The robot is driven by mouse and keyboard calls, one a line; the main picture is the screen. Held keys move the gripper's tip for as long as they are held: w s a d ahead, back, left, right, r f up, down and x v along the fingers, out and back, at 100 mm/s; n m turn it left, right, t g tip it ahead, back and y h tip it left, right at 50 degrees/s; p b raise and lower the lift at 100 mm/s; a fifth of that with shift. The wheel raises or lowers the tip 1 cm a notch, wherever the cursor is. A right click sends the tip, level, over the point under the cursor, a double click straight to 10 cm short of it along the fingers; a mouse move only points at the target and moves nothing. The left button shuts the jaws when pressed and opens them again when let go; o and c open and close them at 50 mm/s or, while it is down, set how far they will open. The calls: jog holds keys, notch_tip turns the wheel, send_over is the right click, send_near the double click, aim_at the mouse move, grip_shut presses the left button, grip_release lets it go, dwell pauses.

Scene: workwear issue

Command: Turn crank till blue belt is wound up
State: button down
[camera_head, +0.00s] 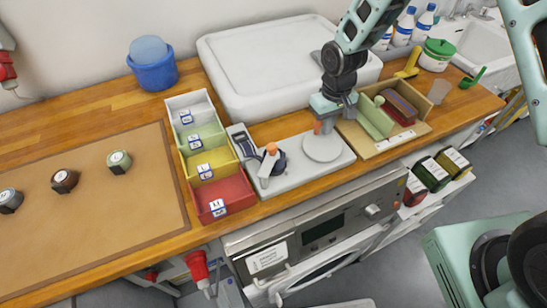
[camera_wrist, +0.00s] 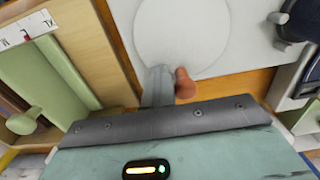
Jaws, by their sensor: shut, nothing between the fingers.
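A light grey winder board (camera_head: 300,176) lies on the worktop.
Several coloured bins (camera_head: 221,195) stand left of the board. A green-and-wood tray (camera_head: 362,146) with a dark red item stands right of it. A big white basin (camera_head: 262,65) is behind. A brown mat (camera_head: 90,230) with several small rolls lies at left.

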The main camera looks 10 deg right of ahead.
aim_at(313, 155)
jog(key=shift+w+a, duration=0.25)
jog(key=shift+a, duration=0.9)
jog(key=shift+s+a, duration=0.2)
jog(key=shift+a, duration=0.65)
jog(key=shift+s+a, duration=0.35)
jog(key=shift+a, duration=0.25)
jog(key=shift+s+a+b, duration=0.3)
jog(key=shift+s+a, duration=0.25)
jog(key=shift+s, duration=0.35)
jog(key=shift+s+a, duration=0.2)
jog(key=shift+s, duration=0.65)
jog(key=shift+s+d, duration=0.25)
jog(key=shift+s, duration=0.6)
jog(key=shift+s+d, duration=0.4)
jog(key=shift+s, duration=0.3)
jog(key=c, duration=1.3)
grip_release()
